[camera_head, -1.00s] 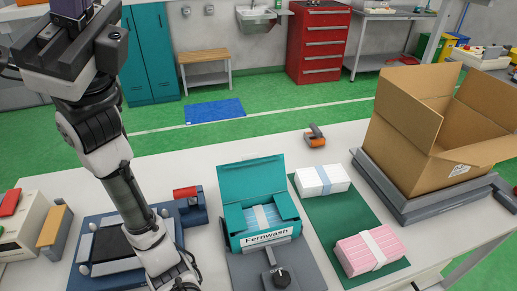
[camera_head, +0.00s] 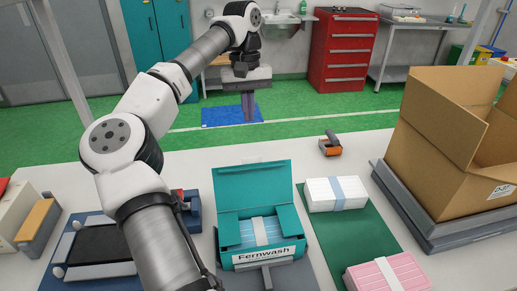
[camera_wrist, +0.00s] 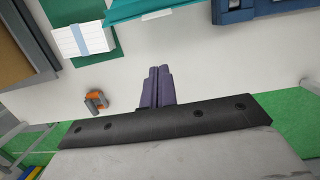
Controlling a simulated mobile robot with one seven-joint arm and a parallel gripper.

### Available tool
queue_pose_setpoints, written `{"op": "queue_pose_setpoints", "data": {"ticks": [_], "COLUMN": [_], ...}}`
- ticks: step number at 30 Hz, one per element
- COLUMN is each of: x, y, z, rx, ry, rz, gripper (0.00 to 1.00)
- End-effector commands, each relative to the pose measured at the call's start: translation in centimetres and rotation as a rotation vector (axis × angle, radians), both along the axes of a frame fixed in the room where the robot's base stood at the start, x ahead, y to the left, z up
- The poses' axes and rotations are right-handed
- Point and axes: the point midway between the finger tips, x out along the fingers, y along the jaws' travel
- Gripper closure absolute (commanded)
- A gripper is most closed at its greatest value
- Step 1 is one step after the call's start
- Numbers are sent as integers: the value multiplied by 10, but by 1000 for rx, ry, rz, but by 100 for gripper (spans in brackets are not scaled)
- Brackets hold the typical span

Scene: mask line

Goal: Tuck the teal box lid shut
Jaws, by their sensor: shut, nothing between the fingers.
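The teal box (camera_head: 262,240) stands on a grey fixture on the white table, with a "Fernwash" label on its front. A banded stack of blue masks (camera_head: 260,232) lies inside it. Its teal lid (camera_head: 252,182) stands up at the back, open. My gripper (camera_head: 248,112) hangs fingers down beyond the box, near the table's far edge, apart from the lid. Its purple fingers are together and empty; they also show in the wrist view (camera_wrist: 159,82). In that view a teal edge of the box (camera_wrist: 140,10) shows at the top.
A white banded stack (camera_head: 337,193) and a pink banded stack (camera_head: 388,275) lie on a green mat (camera_head: 350,235) right of the box. An orange tape dispenser (camera_head: 330,146) is behind them. An open cardboard carton (camera_head: 440,130) stands at right. Bare table lies behind the lid.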

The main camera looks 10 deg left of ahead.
Motion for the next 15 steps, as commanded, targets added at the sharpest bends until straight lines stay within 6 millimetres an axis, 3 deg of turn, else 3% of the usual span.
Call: {"op": "queue_pose_setpoints", "data": {"ticks": [7,15], "x": [-6,-15], "y": [7,2], "z": [-23,-79], "rx": [21,17], "ry": [14,16], "rz": [-4,-3], "gripper": [100,100]}}
